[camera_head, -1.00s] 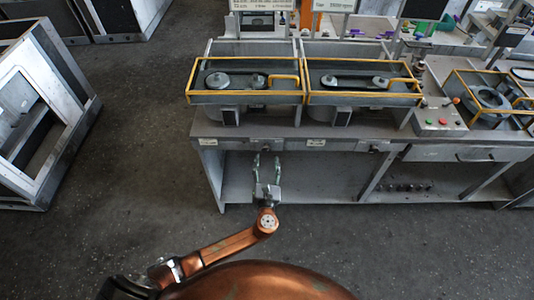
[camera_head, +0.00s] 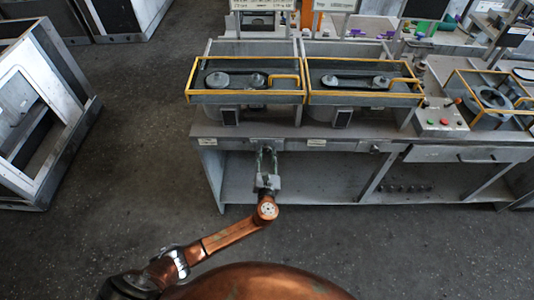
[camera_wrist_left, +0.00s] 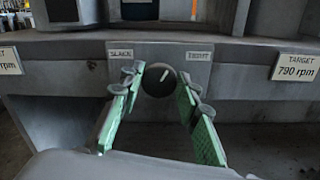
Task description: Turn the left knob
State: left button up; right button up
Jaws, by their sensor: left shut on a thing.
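The left knob (camera_wrist_left: 159,81) is dark and round, with a pale pointer mark tilted slightly to the right of upright. It sits on a grey plate (camera_wrist_left: 148,52) between the labels "SLACK" and "TIGHT" on the bench front. My left gripper (camera_wrist_left: 160,84) has its green-padded fingers on either side of the knob and is shut on it. In the head view, my left gripper (camera_head: 267,153) reaches the bench's front rail below the left belt unit (camera_head: 245,80); the knob is largely hidden there. My right gripper is not in view.
A second knob (camera_head: 374,149) sits farther right on the rail, below the other belt unit (camera_head: 363,80). A "TARGET 790 rpm" label (camera_wrist_left: 297,67) is right of the left knob. A button box (camera_head: 439,120) stands on the bench. Open floor lies in front.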

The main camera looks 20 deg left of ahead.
pick_arm(q)
jog(key=c, duration=0.5)
jog(key=n, duration=0.3)
jog(key=shift+f+n, duration=0.1)
jog(key=shift+n, duration=0.2)
jog(key=shift+n+b, duration=0.4)
jog(key=shift+n, duration=0.5)
jog(key=o, duration=1.1)
jog(key=shift+a, duration=0.1)
jog(key=shift+o, duration=0.2)
jog(key=shift+s, duration=0.1)
jog(key=v, duration=1.2)
